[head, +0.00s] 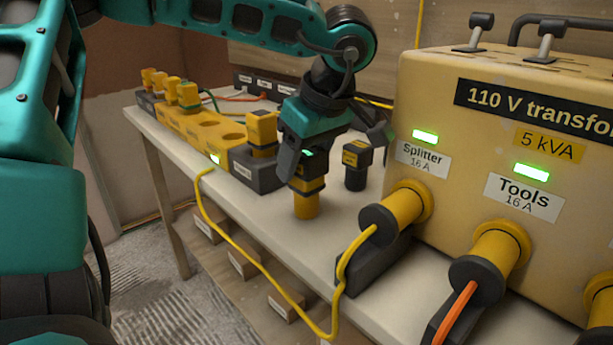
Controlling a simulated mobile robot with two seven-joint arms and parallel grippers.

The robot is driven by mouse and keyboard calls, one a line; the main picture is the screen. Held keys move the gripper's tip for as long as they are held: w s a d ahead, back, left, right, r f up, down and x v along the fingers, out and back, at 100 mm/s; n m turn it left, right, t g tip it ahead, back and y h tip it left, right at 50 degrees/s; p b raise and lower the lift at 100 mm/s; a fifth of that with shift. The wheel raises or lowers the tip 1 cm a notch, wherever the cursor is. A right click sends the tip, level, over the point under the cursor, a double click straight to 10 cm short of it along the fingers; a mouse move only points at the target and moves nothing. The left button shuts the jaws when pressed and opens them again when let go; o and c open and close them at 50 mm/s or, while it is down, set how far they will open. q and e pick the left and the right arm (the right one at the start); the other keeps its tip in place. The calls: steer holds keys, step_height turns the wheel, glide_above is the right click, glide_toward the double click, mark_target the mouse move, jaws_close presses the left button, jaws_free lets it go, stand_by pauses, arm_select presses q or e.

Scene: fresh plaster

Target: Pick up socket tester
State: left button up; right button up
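My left gripper (333,157) points down over the bench, with its two dark fingers spread wide apart. Below it, near the left finger, a yellow-and-black plug-shaped device (306,203) stands upright on the bench; its top is partly hidden by the gripper. A small green light shows there. Behind it, near the right finger, stands a black device with a yellow label (355,172). A similar yellow-and-black device (262,130) sits in a dark grey block (258,176). I cannot read which of them is the socket tester. My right gripper is out of view.
The big yellow transformer (480,150) fills the right, with yellow and orange cables plugged in. A yellow splitter strip (190,127) with several sockets and plugs lies along the bench (250,215). The yellow cable (250,258) hangs over the front edge. Small boxes sit on the lower shelf.

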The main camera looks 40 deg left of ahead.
arm_select(q)
steer(key=c, duration=0.6)
steer(key=shift+r, duration=0.15)
steer(key=shift+c, duration=0.2)
step_height(320, 180, up, 20)
steer(key=p, duration=0.5)
steer(key=shift+p, duration=0.35)
